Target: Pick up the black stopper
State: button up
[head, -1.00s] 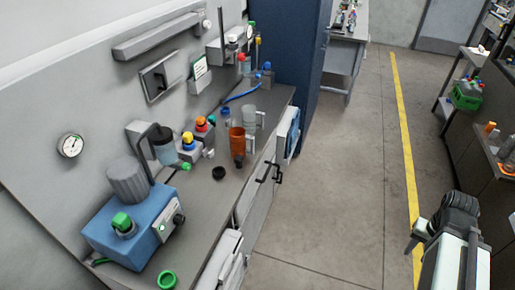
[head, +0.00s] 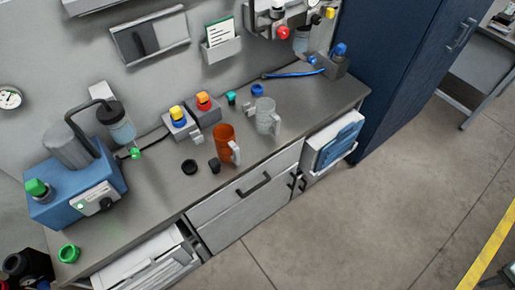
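A small dark, tapered piece that looks like the black stopper (head: 214,165) stands on the grey worktop, just left of the orange mug (head: 224,143). A flat, round black ring or cap (head: 189,167) lies a little further left, apart from it. My gripper cannot be made out in the head view.
A clear mug (head: 267,116) stands right of the orange one. Button boxes (head: 178,125) are behind. A blue pump unit (head: 78,195) and green ring (head: 68,253) are at left. An open drawer (head: 145,262) juts out in front. Floor at right is clear.

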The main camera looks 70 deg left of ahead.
aim_at(215, 163)
jog(key=u, duration=0.05)
jog(key=i, duration=0.85)
jog(key=u, duration=5.15)
jog(key=i, duration=1)
jog(key=z, duration=0.1)
